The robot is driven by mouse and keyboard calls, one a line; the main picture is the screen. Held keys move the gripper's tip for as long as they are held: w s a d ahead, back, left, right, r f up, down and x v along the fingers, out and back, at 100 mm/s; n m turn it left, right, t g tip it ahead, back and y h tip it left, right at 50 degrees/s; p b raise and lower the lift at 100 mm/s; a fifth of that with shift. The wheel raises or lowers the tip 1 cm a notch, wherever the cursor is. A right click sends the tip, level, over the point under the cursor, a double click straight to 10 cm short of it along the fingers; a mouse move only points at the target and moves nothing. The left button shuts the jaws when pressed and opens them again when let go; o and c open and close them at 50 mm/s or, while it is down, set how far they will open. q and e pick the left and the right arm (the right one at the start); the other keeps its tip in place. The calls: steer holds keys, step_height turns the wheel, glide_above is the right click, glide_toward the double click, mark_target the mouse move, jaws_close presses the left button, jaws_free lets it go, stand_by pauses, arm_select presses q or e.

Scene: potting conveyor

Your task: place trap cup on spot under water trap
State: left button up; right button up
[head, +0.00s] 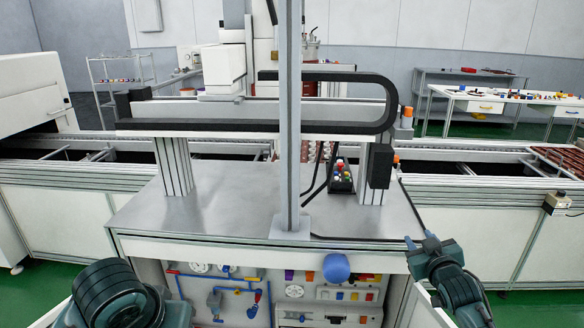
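A blue rounded piece (336,267) shows at the front edge of the metal worktop, in front of the upright panel. It may be the trap cup or part of the water trap; I cannot tell which. Below the worktop, the panel carries gauges and a blue pipe assembly (240,291). I cannot make out a marked spot. My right gripper (420,241) is at the worktop's front right corner, right of the blue piece and apart from it. Its fingers are apart and nothing shows between them. My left arm is at the lower left; its gripper is out of view.
The grey worktop (220,208) is mostly clear. A grey post (290,110) stands at its middle front, and a black cable chain (385,95) spans above. A small button box (341,178) sits at the back right. Conveyors run behind on both sides.

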steer(key=s+a+f+g+y, duration=0.1)
steer(key=s+a+f+g, duration=0.1)
steer(key=s+a+f, duration=0.45)
steer(key=s+a+f+g+y, duration=0.15)
steer(key=s+a+f, duration=0.25)
steer(key=s+f, duration=0.6)
steer(key=s+a+g, duration=0.1)
steer(key=s+a, duration=0.2)
steer(key=s, duration=0.6)
steer(key=s+a+f+g+y, duration=0.1)
steer(key=s+a, duration=0.2)
steer(key=s, duration=0.6)
steer(key=shift+a+y, duration=0.15)
steer(key=shift+y, duration=0.1)
